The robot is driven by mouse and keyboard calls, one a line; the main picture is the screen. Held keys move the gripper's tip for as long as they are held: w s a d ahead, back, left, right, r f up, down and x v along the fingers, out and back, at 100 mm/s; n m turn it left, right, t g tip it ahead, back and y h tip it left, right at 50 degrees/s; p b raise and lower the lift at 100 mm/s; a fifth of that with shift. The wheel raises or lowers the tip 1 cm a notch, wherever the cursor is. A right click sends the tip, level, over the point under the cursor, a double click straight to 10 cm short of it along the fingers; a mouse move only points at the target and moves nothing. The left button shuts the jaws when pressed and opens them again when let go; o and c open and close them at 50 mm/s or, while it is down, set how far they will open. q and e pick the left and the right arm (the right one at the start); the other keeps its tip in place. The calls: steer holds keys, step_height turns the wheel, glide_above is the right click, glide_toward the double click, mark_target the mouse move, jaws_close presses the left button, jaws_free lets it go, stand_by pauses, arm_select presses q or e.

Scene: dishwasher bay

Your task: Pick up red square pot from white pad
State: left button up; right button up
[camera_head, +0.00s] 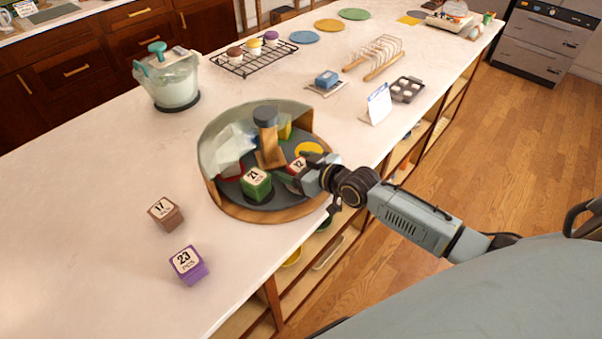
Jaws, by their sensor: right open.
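My right gripper (288,180) reaches in from the right over the round wooden-rimmed tray (262,213), its fingers open. A small red block labelled 12 (297,166) stands right beside the fingers and is partly hidden by them; I cannot tell whether they touch it. A green block labelled 21 (256,184) stands just left of the fingers. I make out no red square pot on a white pad. A blue square item (326,79) sits on a small pale pad farther back. My left gripper is out of view.
The tray also holds a wooden post with a dark cap (266,118) and a white crumpled-looking piece (234,146). A brown block (165,213) and a purple block (188,265) lie on the counter. A teal-lidded glass pot (172,82) stands at the back left.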

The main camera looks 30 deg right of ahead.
steer(key=shift+c, duration=0.3)
steer(key=c, duration=1.1)
